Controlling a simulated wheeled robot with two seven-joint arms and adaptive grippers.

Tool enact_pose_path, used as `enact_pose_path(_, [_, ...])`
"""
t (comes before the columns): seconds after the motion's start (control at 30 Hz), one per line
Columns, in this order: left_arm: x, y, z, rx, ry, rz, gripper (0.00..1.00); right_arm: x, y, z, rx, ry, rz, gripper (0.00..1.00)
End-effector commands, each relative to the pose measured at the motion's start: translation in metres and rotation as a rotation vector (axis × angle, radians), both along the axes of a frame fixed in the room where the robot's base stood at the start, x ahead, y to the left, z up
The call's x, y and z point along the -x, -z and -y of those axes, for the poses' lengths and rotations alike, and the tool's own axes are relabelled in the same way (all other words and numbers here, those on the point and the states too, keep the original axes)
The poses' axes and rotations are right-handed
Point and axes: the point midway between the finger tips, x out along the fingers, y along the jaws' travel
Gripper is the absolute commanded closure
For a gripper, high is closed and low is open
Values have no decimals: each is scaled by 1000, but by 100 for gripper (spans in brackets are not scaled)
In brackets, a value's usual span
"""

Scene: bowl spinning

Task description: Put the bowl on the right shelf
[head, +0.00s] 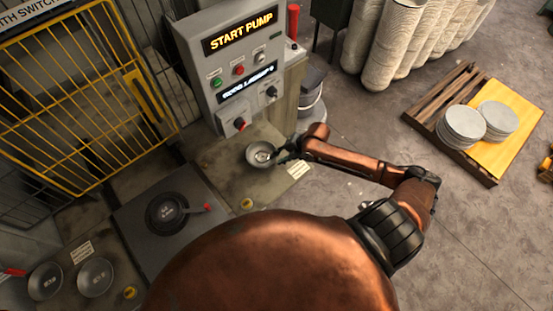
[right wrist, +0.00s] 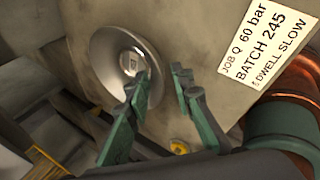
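A grey metal bowl (head: 262,153) is at the shelf (head: 232,160) right of the machine, below the control panel. It shows open side up in the head view. My right gripper (head: 278,155) is at the bowl's right rim. In the right wrist view the bowl (right wrist: 104,50) lies beyond the fingers. My right gripper (right wrist: 161,73) is open there, with one finger overlapping the bowl and the other beside its rim. Whether the fingers touch the bowl is unclear. My left gripper is not in view.
A control panel (head: 232,95) rises behind the shelf. A dark round die (head: 167,213) with a red-ended handle sits left. Two bowls (head: 95,277) are at the lower-left shelf. A pallet (head: 510,120) with plate stacks stands right. A job label (right wrist: 262,45) is beside the bowl.

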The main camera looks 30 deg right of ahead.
Motion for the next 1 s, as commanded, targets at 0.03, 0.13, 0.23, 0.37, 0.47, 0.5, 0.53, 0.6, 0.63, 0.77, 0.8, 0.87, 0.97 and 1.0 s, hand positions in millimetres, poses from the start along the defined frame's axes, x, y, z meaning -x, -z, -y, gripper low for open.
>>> enact_pose_path(0.03, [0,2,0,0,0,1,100,4,-7,5,5,-3,2,78])
enact_pose_path(0.13, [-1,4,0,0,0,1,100,12,-24,13,7,-2,1,78])
enact_pose_path(0.23, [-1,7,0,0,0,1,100,20,-42,20,7,-2,1,78])
enact_pose_path(0.37, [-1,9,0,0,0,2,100,29,-62,28,6,-3,0,78])
enact_pose_path(0.47, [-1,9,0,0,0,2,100,34,-74,33,4,-1,-1,78])
enact_pose_path(0.5, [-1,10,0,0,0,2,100,36,-77,35,4,0,-1,78])
enact_pose_path(0.53, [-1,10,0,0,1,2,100,36,-80,35,3,-1,0,78])
enact_pose_path(0.6, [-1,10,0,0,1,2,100,38,-84,37,1,-1,1,78])
enact_pose_path(0.63, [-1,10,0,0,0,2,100,39,-85,37,2,-1,0,78])
enact_pose_path(0.77, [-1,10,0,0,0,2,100,40,-88,38,0,-1,0,78])
enact_pose_path(0.8, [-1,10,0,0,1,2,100,40,-88,37,-1,-1,0,78])
enact_pose_path(0.87, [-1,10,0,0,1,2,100,40,-88,37,0,0,0,78])
enact_pose_path(0.97, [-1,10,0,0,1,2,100,36,-83,42,-7,25,0,78])
enact_pose_path(1.0, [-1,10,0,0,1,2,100,32,-78,48,-16,63,-1,78])
